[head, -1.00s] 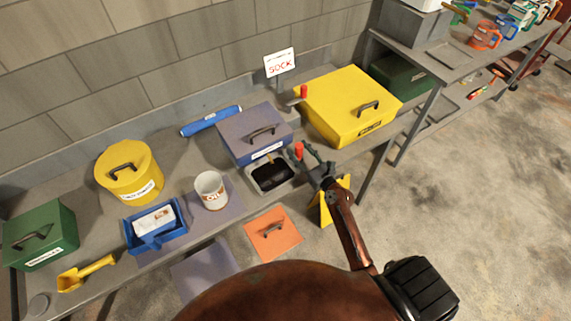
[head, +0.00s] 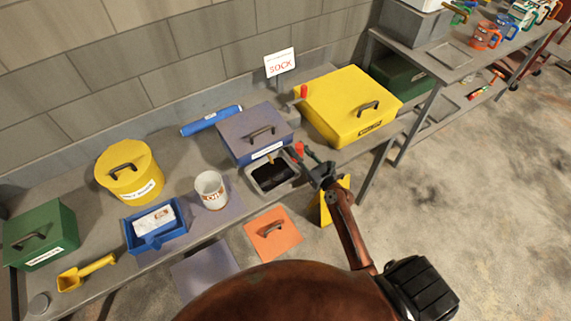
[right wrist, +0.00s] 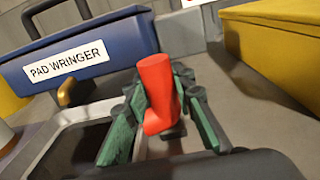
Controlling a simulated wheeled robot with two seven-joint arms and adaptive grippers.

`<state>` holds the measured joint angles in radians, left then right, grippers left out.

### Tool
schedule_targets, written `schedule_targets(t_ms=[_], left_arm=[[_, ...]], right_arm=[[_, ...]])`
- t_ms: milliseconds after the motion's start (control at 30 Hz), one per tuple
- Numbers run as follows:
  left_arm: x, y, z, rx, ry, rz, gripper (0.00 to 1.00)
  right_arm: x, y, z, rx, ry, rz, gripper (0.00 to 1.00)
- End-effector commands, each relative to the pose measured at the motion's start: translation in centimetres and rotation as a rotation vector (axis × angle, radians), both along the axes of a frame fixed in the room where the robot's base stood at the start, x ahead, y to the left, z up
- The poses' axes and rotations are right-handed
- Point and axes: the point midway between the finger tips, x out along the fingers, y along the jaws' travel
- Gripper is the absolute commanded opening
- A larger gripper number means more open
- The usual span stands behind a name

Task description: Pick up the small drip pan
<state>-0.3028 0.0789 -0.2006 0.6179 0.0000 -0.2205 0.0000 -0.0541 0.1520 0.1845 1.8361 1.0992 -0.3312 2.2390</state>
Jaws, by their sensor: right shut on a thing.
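The small drip pan (head: 289,181) is a grey tray with a pale rim and a dark inside, on the bench in front of the blue pad wringer (head: 240,151). The right wrist view shows its rim (right wrist: 38,150) at lower left, below a brass spout (right wrist: 66,92). My right gripper (head: 307,152) is at the pan's right side. In the right wrist view its green fingers (right wrist: 160,88) are closed around an upright red handle (right wrist: 155,85) beside the pan. The fingers partly hide the pan's right edge. My left gripper is not in view.
A white oil mug (head: 209,190) stands left of the pan. A yellow box (head: 345,100) with its own red-tipped lever (head: 303,91) is at right.

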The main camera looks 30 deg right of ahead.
Motion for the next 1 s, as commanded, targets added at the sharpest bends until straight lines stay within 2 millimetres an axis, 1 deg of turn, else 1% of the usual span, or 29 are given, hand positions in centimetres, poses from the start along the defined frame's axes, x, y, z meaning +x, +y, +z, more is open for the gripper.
schedule_targets(t_ms=[467,1000], left_arm=[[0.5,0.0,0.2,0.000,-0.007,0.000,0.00],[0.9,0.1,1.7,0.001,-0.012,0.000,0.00]], right_arm=[[0.0,0.0,0.4,0.001,-0.003,0.000,0.00],[0.1,0.0,3.4,0.002,-0.005,0.000,0.00]])
